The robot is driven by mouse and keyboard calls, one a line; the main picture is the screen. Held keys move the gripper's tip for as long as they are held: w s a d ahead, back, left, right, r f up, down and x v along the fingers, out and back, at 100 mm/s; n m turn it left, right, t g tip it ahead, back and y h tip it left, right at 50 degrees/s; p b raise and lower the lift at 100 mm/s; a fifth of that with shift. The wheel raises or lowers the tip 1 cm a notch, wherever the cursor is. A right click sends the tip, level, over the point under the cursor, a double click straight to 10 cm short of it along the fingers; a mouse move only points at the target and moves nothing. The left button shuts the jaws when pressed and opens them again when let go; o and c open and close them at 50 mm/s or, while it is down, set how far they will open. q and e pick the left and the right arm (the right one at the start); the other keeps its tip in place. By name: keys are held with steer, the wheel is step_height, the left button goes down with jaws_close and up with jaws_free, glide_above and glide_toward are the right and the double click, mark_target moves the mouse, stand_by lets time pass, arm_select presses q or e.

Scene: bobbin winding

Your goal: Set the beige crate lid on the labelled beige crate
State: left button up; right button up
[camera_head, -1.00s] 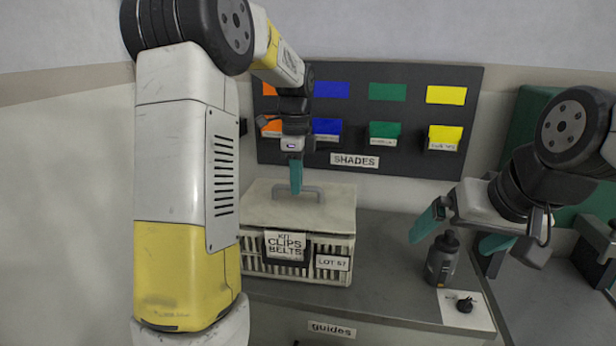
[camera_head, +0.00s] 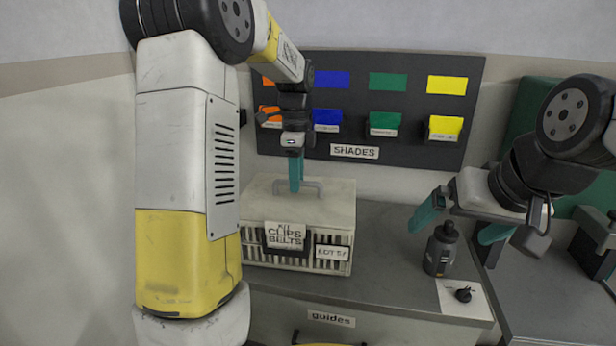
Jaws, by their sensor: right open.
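The beige crate (camera_head: 330,238) stands on the grey counter, with slatted sides and labels reading KIT CLIPS BELTS and LOT 57. The beige crate lid (camera_head: 335,205) lies on top of the crate and has a grey loop handle (camera_head: 318,187). My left gripper (camera_head: 295,185) points down at the lid's handle from above. Its teal fingers overlap the handle in the view, and I cannot tell whether they are closed on it. My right gripper (camera_head: 460,223) is open and empty, above the counter to the right of the crate. My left arm hides part of the crate's left side.
A dark grey bottle (camera_head: 441,250) stands under my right gripper. A white card (camera_head: 478,301) with a small black knob (camera_head: 464,295) lies near the counter's front edge. A dark board (camera_head: 410,150) with coloured cards hangs behind. The counter between crate and bottle is clear.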

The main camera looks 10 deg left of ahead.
arm_select(q)
steer(key=shift+r, duration=0.1)
step_height(320, 180, up, 7)
steer(key=shift+r, duration=0.3)
steer(key=shift+s, duration=0.1)
stand_by(0.5)
steer(key=s+d+f+n+t+h, duration=0.1)
steer(key=s+n+t, duration=0.5)
steer(key=s+n, duration=1)
steer(key=s+d+h, duration=0.1)
steer(key=s, duration=0.6)
steer(key=shift+s+d+f, duration=0.15)
steer(key=shift+s+f, duration=0.05)
steer(key=shift+s, duration=0.05)
